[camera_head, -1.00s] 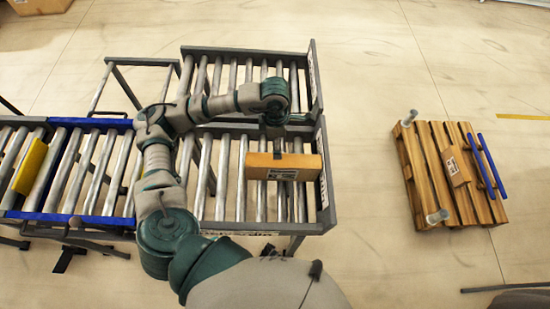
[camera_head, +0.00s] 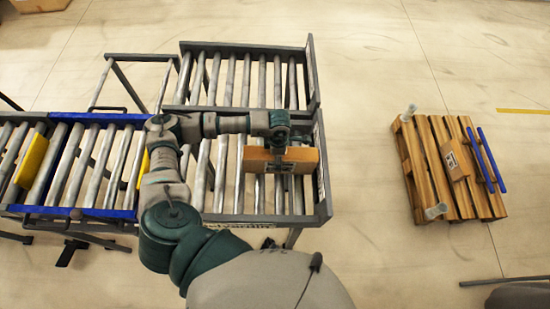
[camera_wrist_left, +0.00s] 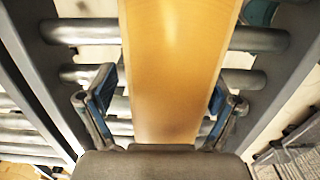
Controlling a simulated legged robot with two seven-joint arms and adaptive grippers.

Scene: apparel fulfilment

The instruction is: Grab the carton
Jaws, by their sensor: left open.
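The carton (camera_head: 254,160), a long narrow brown box, sits on the rollers at the right end of the near conveyor. My left gripper (camera_head: 279,156) is over its middle and hides part of it and its label. In the left wrist view the carton (camera_wrist_left: 175,60) runs up the picture between the two fingers of my left gripper (camera_wrist_left: 162,98). The fingers are open, one on each side of it. The left finger shows a gap to the carton; the right one is close, and I cannot tell whether it touches. My right gripper is not in view.
The roller conveyor (camera_head: 325,190) has a raised grey end rail on the right. A second roller section (camera_head: 246,50) lies behind it. Yellow pieces (camera_head: 31,160) lie on the blue-framed section at left. A wooden pallet (camera_head: 437,185) with a small box stands on open floor at right.

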